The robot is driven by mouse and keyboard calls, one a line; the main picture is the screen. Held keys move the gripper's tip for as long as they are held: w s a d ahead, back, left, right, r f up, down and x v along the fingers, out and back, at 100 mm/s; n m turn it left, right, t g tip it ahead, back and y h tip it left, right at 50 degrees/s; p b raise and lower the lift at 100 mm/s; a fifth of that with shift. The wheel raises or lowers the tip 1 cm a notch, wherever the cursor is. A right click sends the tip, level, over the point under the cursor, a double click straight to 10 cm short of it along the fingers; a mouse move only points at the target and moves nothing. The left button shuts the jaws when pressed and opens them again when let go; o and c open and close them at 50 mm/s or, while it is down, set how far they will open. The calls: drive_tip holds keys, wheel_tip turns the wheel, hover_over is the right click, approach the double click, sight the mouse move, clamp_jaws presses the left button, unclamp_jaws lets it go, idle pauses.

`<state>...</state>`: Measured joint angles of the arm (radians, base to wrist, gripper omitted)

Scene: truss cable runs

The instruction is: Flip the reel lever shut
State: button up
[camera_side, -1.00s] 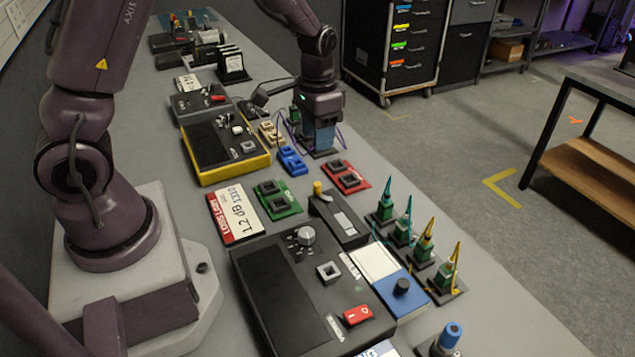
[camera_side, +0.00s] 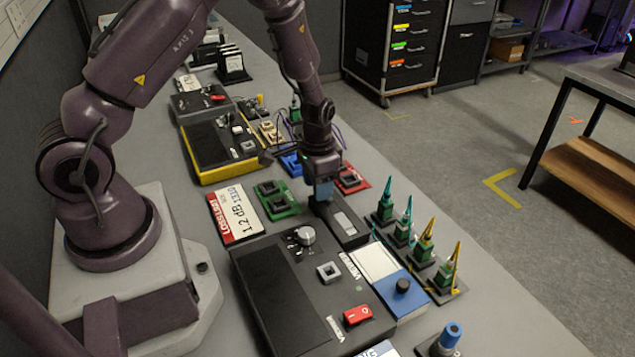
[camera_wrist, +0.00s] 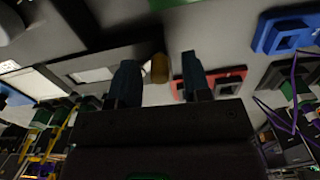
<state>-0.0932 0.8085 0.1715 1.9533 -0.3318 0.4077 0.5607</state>
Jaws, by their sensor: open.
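The reel (camera_side: 345,227) is a dark grey, long box with a pale window strip, on the bench in the middle of the side view. It also shows in the wrist view (camera_wrist: 95,65). A gold-coloured stub (camera_wrist: 159,68) at its end looks like the lever's tip; in the side view my gripper hides it. My gripper (camera_side: 322,198) is low over that end of the reel. In the wrist view its two dark blue fingers (camera_wrist: 159,76) are apart, with the gold stub appearing between them. I cannot tell whether either finger touches it.
A black console (camera_side: 275,297) with a red switch stands close in front. A green block (camera_side: 277,199) and a red block (camera_side: 351,179) flank the reel. Several upright cable connectors (camera_side: 403,230) stand to the right. A blue box with a black knob (camera_side: 403,290) is nearby.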

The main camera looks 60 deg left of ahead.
clamp_jaws()
drive_tip(key=shift+s+n, duration=0.1)
drive_tip(key=shift+n, duration=0.2)
drive_tip(key=shift+s+d+n, duration=0.15)
drive_tip(key=shift+s+n, duration=0.05)
drive_tip(key=shift+n, duration=0.65)
drive_tip(key=shift+s+d+n, duration=0.15)
drive_tip(key=shift+n, duration=0.75)
drive_tip(key=shift+s+d+n, duration=0.15)
drive_tip(key=shift+s+n, duration=0.05)
drive_tip(key=shift+n, duration=0.65)
unclamp_jaws()
